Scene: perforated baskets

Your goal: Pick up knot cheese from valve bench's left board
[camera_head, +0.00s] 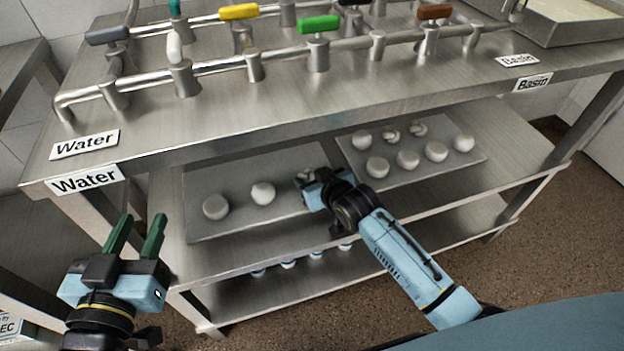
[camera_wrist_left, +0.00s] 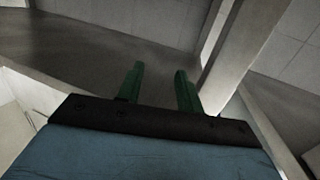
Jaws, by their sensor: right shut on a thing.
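The left board (camera_head: 228,186) lies on the middle shelf of the valve bench. It holds two plain white cheese balls (camera_head: 215,207), (camera_head: 263,193) and a pale cheese (camera_head: 304,174) at its right end, mostly hidden by my right gripper. I take this one to be the knot cheese, though its shape is hard to make out. My right gripper (camera_head: 312,184) is over the board's right end and shut on it. My left gripper (camera_head: 137,232) is open and empty in front of the bench's left end; its green fingers also show apart in the left wrist view (camera_wrist_left: 158,86).
A right board (camera_head: 400,181) holds several white cheeses, some looking knotted. The bench top (camera_head: 215,115), with pipes and coloured valve handles, overhangs the shelf. Bench legs (camera_head: 518,204) stand at the sides. Several blue-and-white items (camera_head: 288,264) sit on the lower shelf.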

